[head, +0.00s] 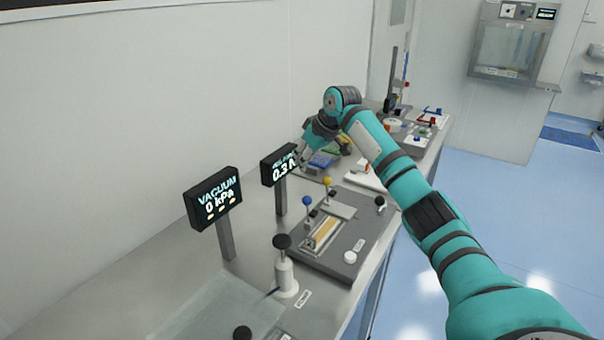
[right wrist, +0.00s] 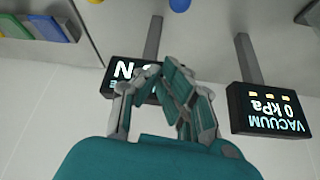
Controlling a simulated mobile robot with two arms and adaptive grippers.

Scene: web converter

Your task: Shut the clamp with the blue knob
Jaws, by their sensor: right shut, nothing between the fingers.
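The blue knob also shows at the top edge of the right wrist view (right wrist: 180,5). A second stem with a yellow knob (head: 327,181) stands just behind it. My right gripper (head: 302,163) is shut and empty, above and behind both knobs, near the force display. In the right wrist view its fingers (right wrist: 172,70) overlap that display and are apart from the blue knob. My left gripper is not in view.
The force display (head: 280,165) and the vacuum display (head: 213,199) stand on posts left of the plate. A white post with a black knob (head: 283,242) stands in front. Coloured bins (head: 322,159) lie behind. The wall is close on the left.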

